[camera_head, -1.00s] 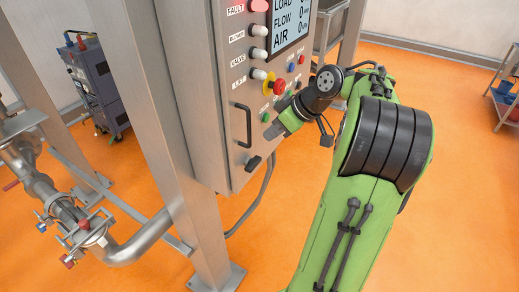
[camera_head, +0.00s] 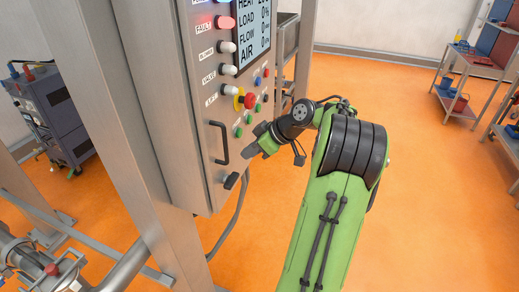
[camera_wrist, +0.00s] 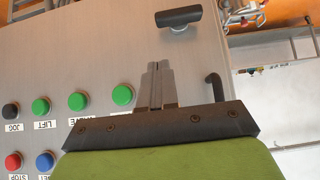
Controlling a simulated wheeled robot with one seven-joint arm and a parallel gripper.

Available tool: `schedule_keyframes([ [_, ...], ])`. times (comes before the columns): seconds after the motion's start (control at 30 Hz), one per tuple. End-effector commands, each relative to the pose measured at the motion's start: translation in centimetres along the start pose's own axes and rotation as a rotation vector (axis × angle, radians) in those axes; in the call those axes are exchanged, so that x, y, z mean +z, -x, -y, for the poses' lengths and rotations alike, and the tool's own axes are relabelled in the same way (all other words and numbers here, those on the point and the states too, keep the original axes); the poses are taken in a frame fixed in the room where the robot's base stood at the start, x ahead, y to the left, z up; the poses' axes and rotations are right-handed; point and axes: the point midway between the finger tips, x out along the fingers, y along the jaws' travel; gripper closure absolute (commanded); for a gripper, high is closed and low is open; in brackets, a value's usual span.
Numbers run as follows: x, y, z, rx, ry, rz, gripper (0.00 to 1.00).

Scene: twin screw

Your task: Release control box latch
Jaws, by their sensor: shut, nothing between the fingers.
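The grey control box (camera_head: 205,110) stands left of centre in the head view. Its black latch (camera_head: 231,180) is a short bar low on the front, below a dark vertical handle (camera_head: 221,143). In the wrist view the latch (camera_wrist: 179,16) lies near the top, lying nearly crosswise, and the handle (camera_wrist: 214,86) is right of my fingers. My gripper (camera_head: 250,152) is in front of the panel, right of the handle and above the latch. In the wrist view my gripper (camera_wrist: 156,68) is shut and empty, its tips pointing towards the latch with a gap between.
Green buttons (camera_wrist: 122,95) sit close left of my fingers, with a red stop button (camera_wrist: 13,161) farther off. The head view shows a yellow-ringed red button (camera_head: 249,101) above my gripper. A steel post (camera_head: 130,120) supports the box. Orange floor (camera_head: 420,200) is open at the right.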

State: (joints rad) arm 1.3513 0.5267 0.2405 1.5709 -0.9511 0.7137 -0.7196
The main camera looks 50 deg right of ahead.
Motion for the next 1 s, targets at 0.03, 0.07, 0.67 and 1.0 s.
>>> schedule_keyframes([
  [0.03, 0.1, -1.3, 0.2, -0.005, 0.002, 0.002, 1.0],
  [0.07, 0.1, -1.9, 0.1, -0.005, 0.001, 0.0, 1.0],
  [0.67, 2.8, -6.0, 0.0, 0.001, 0.001, 0.001, 1.0],
  [1.0, 2.7, -6.3, 0.7, -0.027, -0.024, 0.001, 1.0],
])
